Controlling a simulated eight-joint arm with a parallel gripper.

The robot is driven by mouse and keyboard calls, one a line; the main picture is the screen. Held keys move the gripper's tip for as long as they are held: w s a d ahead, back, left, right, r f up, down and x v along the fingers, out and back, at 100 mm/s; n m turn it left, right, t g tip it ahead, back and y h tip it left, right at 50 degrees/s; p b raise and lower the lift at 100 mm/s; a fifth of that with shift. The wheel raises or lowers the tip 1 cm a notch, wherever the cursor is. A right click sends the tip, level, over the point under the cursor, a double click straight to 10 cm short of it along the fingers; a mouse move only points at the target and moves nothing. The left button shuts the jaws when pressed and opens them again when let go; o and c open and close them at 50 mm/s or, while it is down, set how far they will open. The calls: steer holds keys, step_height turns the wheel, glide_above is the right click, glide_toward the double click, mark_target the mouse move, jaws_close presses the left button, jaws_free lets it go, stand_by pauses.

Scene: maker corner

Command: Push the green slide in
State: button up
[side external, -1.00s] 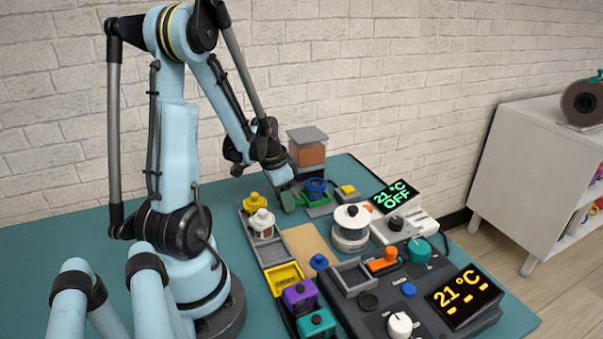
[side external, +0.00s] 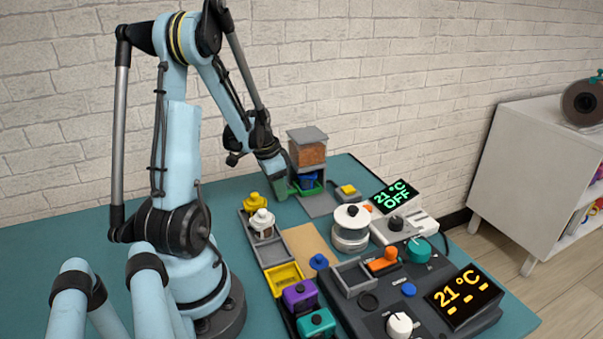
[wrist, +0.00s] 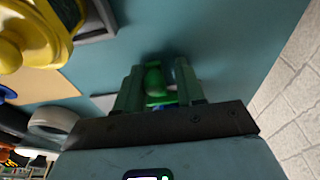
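The green slide (side external: 308,189) sits under the orange-filled hopper (side external: 307,154) at the back of the table, with a blue cup (side external: 308,181) on it. My gripper (side external: 281,190) is at the slide's left side in the side view, low over the table. In the wrist view, the slide's rounded green knob (wrist: 154,80) is between the fingers of my gripper (wrist: 160,85), which look shut on it. A small pale gap shows at the right finger, so full contact there is unclear. The hopper and my gripper partly hide the slide.
A tray holds a yellow knobbed piece (side external: 254,201) and a white one (side external: 262,221), close to my gripper's near side. A yellow-button box (side external: 348,190) and a round white-lidded pot (side external: 351,226) stand to the right. The brick wall is behind.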

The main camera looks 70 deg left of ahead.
steer(key=shift+a, duration=0.2)
steer(key=shift+d, duration=0.35)
stand_by(0.5)
steer(key=shift+r, duration=3.5)
